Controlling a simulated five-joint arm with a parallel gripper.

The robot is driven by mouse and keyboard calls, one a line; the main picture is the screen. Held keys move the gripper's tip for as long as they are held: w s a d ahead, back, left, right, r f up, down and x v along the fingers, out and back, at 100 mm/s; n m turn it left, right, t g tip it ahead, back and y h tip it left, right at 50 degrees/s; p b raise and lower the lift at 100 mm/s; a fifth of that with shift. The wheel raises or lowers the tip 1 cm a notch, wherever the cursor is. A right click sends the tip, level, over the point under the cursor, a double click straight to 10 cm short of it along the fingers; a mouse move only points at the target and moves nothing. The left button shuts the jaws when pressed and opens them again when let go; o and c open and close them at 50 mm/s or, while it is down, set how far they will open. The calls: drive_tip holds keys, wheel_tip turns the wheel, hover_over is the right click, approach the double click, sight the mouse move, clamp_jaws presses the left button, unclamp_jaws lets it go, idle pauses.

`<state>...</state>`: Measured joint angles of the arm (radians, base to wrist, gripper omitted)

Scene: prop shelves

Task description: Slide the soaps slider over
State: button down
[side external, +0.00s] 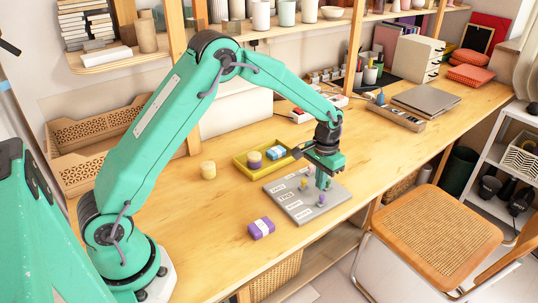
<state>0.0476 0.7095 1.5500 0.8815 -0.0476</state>
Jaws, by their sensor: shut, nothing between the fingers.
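A grey panel (296,204) lies on the wooden table, with white labels along its left side and small coloured knobs on sliders. The label words are too small to read, so I cannot tell which slider is the soaps one. My gripper (322,184) is shut and empty, pointing down over the right part of the panel, close to the knobs. I cannot tell whether it touches one. The fingers hide part of the panel behind them.
The table right of the panel is clear.

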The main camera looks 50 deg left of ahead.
wheel_tip(320, 180, up, 5)
drive_tip(key=shift+r, duration=0.15)
idle(0.7)
drive_tip(key=s+a+r+t, duration=0.2)
drive_tip(key=s+r+t, duration=0.1)
drive_tip(key=s+r, duration=1.1)
drive_tip(key=s+r+t, duration=0.2)
drive_tip(key=s, duration=1.4)
drive_tip(key=shift+a+t, duration=0.25)
drive_tip(key=shift+t, duration=0.05)
